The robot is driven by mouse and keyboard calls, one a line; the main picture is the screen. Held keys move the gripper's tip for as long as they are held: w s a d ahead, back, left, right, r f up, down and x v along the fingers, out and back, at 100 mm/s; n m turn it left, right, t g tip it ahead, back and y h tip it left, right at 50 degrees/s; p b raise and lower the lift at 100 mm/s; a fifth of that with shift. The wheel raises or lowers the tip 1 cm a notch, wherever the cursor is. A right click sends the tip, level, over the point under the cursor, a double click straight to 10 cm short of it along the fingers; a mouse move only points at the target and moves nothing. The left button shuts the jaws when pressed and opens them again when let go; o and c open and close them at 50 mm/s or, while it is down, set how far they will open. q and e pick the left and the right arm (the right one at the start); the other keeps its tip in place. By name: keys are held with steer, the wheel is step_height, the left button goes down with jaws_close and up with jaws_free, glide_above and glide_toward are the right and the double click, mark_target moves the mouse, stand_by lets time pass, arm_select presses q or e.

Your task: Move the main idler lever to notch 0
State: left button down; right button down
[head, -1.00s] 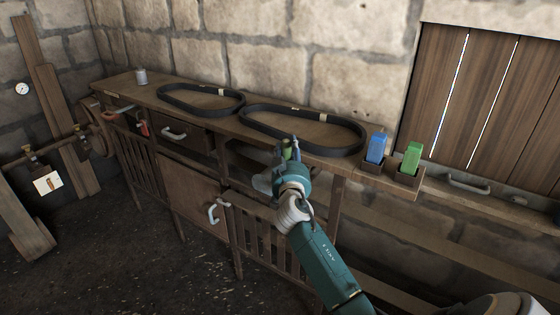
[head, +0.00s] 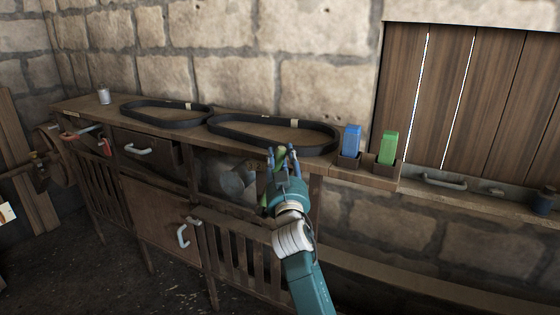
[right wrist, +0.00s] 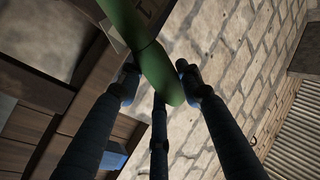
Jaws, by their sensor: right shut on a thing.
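My right gripper (head: 281,157) is in front of the bench, a little below the top's front edge. In the right wrist view its dark fingers (right wrist: 157,76) are shut around a smooth, long green thing (right wrist: 143,45). Green also shows at the fingers in the head view (head: 279,158); the gripper hides most of it. I cannot make out a main idler lever or its notches. A shaft with a brass-coloured fitting (head: 37,157) and a round wheel (head: 54,148) show at the far left. My left gripper is not in view.
Two black belts (head: 272,140) lie on the wooden bench (head: 78,105), with a small can (head: 104,96) at the left. A blue block (head: 351,140) and a green block (head: 388,147) stand in holders at the right. A shuttered window (head: 465,90) is beyond.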

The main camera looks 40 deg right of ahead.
steer(key=c, duration=1.2)
jaws_free()
steer(key=shift+f, duration=0.1)
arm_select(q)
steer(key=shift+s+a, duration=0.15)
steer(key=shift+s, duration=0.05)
arm_select(e)
steer(key=shift+o, duration=0.2)
steer(key=shift+s, duration=0.15)
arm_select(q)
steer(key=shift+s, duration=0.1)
arm_select(e)
steer(key=v, duration=0.7)
steer(key=shift+s, duration=0.2)
steer(key=shift+a, duration=0.1)
